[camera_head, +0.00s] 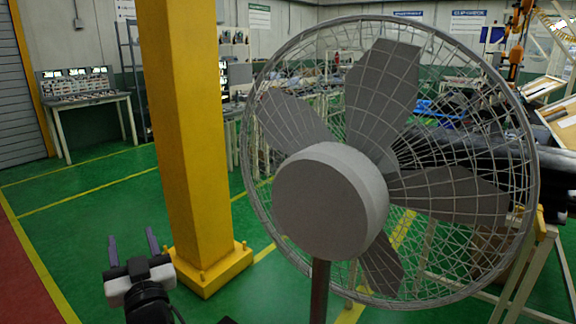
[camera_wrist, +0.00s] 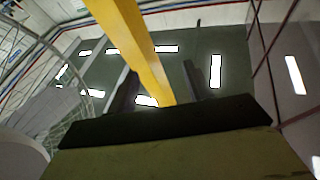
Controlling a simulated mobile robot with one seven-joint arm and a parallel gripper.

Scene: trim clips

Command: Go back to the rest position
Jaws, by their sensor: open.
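My gripper (camera_head: 132,240) is in the lower left of the head view, its two dark fingers pointing up and standing apart. It is open, with nothing seen between the fingers. In the wrist view my gripper (camera_wrist: 160,82) shows both fingers apart at the middle, against the ceiling and lamps. No trim clip can be made out in either view.
A yellow pillar (camera_head: 185,130) stands just behind my gripper; it also crosses the wrist view (camera_wrist: 135,45). A large caged fan (camera_head: 330,200) fills the right of the head view. A control desk (camera_head: 80,90) stands far left. Green floor (camera_head: 90,200) is clear at left.

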